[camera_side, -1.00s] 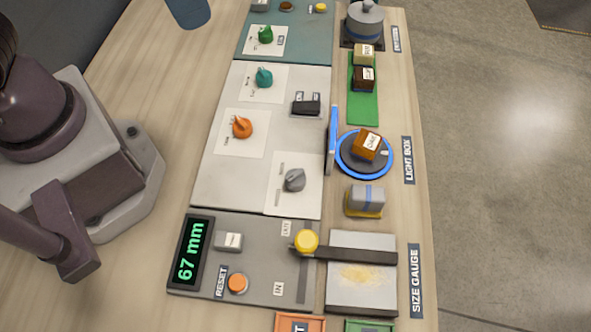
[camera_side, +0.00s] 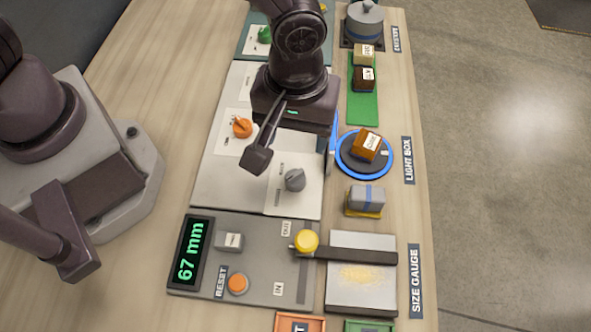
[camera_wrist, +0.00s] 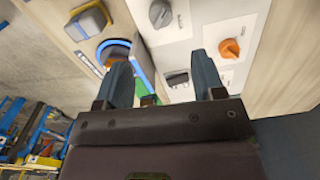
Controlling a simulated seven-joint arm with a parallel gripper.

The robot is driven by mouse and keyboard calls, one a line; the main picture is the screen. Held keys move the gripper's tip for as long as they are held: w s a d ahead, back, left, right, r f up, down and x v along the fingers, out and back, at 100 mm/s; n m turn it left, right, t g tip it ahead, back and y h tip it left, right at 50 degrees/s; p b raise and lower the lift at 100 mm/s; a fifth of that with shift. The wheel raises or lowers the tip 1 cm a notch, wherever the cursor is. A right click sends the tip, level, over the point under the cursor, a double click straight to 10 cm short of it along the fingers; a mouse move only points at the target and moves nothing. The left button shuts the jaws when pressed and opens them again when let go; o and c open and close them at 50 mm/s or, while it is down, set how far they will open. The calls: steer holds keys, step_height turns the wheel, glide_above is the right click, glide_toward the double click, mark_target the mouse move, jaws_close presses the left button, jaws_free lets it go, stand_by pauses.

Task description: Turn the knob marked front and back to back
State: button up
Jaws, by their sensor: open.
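Several knobs sit on white label cards; the lettering is too small to tell which one is marked front and back. A grey knob (camera_side: 294,180) stands on the light panel, and it also shows at the top of the wrist view (camera_wrist: 160,13). An orange knob (camera_side: 242,127) is up and left of it, also in the wrist view (camera_wrist: 229,48). A green knob (camera_side: 264,34) is farther back. My gripper (camera_wrist: 160,65) is open and empty, with a black rocker switch (camera_wrist: 176,78) showing between its fingers.
A grey block (camera_side: 366,199) is nearby. The size gauge (camera_side: 352,255) and its display reading 67 mm (camera_side: 190,252) are in front.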

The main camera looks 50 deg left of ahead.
mark_target(296, 174)
step_height(296, 174, down, 12)
steer(key=shift+r, duration=0.1)
stand_by(0.4)
steer(key=c, duration=0.9)
